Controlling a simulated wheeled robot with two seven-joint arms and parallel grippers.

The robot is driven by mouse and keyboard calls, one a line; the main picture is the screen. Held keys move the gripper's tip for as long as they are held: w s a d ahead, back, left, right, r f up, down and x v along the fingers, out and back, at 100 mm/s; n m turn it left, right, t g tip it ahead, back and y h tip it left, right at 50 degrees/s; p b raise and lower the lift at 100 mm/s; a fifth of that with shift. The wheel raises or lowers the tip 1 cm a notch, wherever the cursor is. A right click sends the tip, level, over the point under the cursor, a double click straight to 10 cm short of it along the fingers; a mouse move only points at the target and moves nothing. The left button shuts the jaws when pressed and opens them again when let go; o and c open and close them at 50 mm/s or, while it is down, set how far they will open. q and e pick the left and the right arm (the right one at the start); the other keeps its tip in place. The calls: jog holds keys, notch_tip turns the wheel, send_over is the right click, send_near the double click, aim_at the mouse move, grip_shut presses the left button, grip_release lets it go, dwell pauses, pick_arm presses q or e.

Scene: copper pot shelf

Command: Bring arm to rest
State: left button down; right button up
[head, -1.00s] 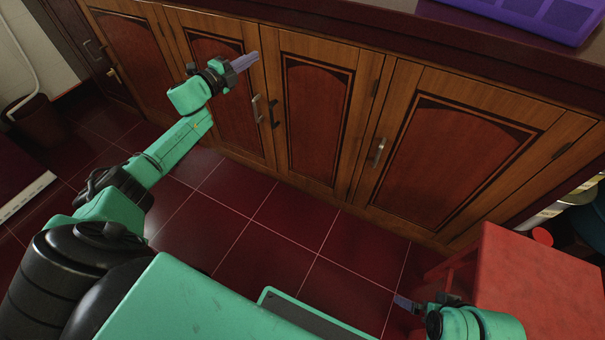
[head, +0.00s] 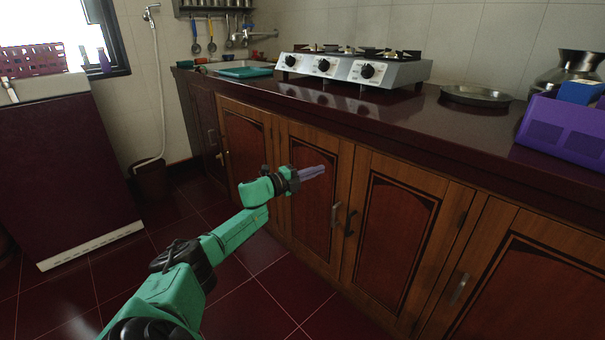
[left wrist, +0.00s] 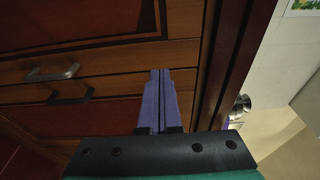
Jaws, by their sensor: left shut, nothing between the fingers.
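My left arm reaches in from the lower left in the head view, stretched out in front of the wooden cabinet doors. My left gripper (head: 314,172) is shut and holds nothing. Its purple-grey fingers lie side by side in the left wrist view (left wrist: 162,100). The fingers point toward the cabinet front (head: 395,235), with a cabinet door handle (head: 336,215) to the right of and below them. I cannot tell the exact gap to the door. My right gripper is not in view.
The dark red countertop (head: 400,112) runs above the cabinets. On it are a gas stove (head: 355,70), a round metal pan (head: 476,96) and a purple rack (head: 565,130). A dark red cabinet (head: 65,175) stands at the left.

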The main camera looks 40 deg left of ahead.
pick_arm(q)
jog(key=a, duration=0.1)
jog(key=a+b, duration=0.1)
jog(key=a, duration=0.2)
jog(key=shift+s+a, duration=0.15)
jog(key=shift+s, duration=0.15)
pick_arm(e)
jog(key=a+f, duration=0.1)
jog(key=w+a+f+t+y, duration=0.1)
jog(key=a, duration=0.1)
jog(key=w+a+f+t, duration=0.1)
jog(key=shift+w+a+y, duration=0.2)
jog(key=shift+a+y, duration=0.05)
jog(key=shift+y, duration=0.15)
